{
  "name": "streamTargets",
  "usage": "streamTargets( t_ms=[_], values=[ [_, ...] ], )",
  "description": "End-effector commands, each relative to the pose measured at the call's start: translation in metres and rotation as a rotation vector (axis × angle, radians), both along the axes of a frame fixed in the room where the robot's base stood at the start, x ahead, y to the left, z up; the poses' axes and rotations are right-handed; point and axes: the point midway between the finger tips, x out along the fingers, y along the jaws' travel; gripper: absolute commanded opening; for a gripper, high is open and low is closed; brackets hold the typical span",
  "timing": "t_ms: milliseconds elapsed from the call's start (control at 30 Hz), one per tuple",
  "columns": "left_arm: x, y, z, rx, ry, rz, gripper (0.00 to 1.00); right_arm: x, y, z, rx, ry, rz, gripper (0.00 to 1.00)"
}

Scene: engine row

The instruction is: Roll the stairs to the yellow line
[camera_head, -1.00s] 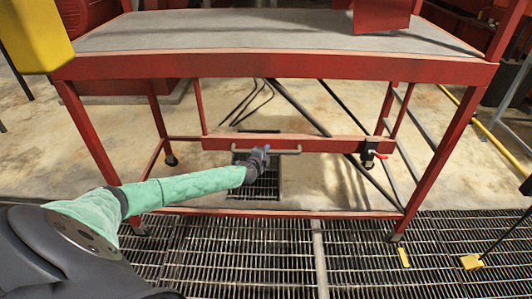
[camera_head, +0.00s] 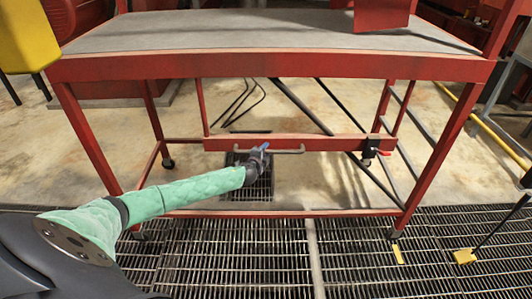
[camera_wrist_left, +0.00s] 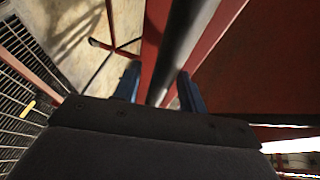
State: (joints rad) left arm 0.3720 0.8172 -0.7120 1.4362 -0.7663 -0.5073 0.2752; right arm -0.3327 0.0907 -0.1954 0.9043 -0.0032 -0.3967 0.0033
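The stairs (camera_head: 270,69) are a red frame with a grey platform, standing on castered legs across the middle of the head view. A grey handle bar (camera_head: 289,152) runs along their red lower beam. My left gripper (camera_head: 263,150) is at the left part of this bar. In the left wrist view its two blue fingers (camera_wrist_left: 159,82) stand apart on either side of the bar (camera_wrist_left: 183,40), with a gap showing on the left. My right gripper is not in view.
A floor grating (camera_head: 235,262) lies along the near side, under the front legs. A small drain grate (camera_head: 262,188) sits beneath the stairs. A yellow object (camera_head: 22,38) is at upper left.

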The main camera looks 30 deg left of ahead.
Motion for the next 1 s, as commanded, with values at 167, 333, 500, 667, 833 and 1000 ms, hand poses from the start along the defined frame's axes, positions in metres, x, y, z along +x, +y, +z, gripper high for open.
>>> streamTargets(
  t_ms=[167, 333, 500, 667, 833, 1000],
  values=[
    [-0.003, 0.000, 0.000, 0.000, 0.000, 0.000, 0.41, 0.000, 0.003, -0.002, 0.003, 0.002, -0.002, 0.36],
    [-0.020, -0.002, 0.000, -0.001, -0.001, 0.000, 0.41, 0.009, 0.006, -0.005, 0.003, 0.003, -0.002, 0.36],
    [-0.044, -0.005, 0.005, -0.001, -0.001, -0.001, 0.41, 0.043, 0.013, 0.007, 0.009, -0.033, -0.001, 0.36],
    [-0.062, -0.008, 0.009, -0.001, -0.001, -0.001, 0.41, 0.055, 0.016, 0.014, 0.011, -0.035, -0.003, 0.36],
    [-0.074, -0.009, 0.013, -0.002, -0.001, 0.000, 0.41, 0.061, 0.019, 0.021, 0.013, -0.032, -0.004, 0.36],
    [-0.078, -0.010, 0.014, -0.002, -0.001, -0.001, 0.41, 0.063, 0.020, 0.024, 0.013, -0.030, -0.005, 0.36]
  ],
)
